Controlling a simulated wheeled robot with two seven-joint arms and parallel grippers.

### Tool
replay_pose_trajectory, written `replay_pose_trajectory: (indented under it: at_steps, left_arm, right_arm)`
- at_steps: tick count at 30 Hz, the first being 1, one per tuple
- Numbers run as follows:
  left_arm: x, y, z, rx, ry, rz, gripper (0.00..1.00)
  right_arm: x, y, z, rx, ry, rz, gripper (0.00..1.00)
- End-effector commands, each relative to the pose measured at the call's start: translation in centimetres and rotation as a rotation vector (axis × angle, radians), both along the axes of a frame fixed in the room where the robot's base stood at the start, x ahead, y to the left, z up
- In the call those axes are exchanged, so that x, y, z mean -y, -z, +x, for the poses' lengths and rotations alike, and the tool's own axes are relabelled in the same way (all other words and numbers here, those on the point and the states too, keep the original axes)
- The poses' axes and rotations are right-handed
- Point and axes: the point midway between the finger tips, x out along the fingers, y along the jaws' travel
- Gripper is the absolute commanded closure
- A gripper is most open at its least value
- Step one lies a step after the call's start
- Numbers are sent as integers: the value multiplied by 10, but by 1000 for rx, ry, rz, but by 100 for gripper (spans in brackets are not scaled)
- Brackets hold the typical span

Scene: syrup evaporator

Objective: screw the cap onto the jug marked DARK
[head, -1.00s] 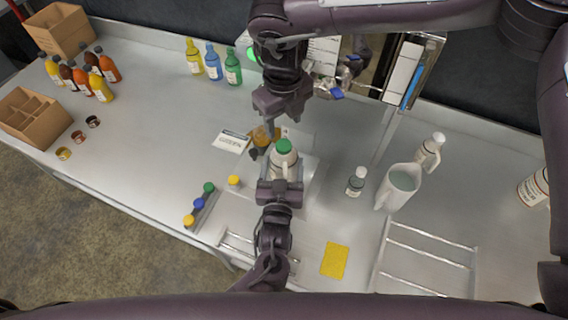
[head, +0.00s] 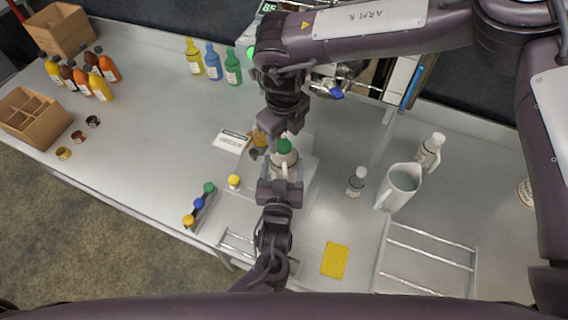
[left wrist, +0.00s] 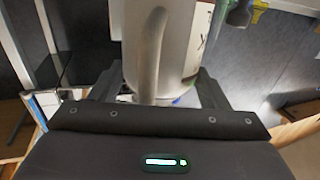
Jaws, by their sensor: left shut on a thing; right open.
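A white jug (head: 285,165) with a handle and a green cap (head: 284,146) on its top stands upright near the middle of the bench. I cannot read its marking. My left gripper (head: 280,184) is shut on the jug from the front. In the left wrist view the white jug (left wrist: 185,45) and its handle (left wrist: 152,50) fill the space between the fingers. My right gripper (head: 271,127) is open, just above and left of the green cap, apart from it as far as I can tell. How well the cap is seated is unclear.
An amber container (head: 258,139) and a white card (head: 231,142) are close by on the left. A yellow cap (head: 234,181) and a strip of coloured caps (head: 199,204) lie front left. A yellow cloth (head: 335,260) lies in front.

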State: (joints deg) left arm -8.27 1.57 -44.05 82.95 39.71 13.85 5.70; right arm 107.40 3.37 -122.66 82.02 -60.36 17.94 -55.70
Motion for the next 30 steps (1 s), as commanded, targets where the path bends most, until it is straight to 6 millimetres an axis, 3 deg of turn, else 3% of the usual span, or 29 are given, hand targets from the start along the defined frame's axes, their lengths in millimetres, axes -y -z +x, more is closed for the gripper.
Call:
replay_pose_trajectory:
  at_steps: [6, 17, 27, 30]
  left_arm:
    - [0, 0, 0, -1, 0, 0, 94]
    - [0, 0, 0, 0, 0, 0, 94]
    - [0, 0, 0, 0, 0, 0, 94]
    - [0, 0, 0, 0, 0, 0, 94]
  right_arm:
    - [0, 22, 1, -1, 0, 1, 47]
    - [0, 25, 2, 0, 0, 0, 48]
    - [0, 25, 2, 1, 0, -1, 93]
    - [0, 25, 2, 1, 12, 1, 94]
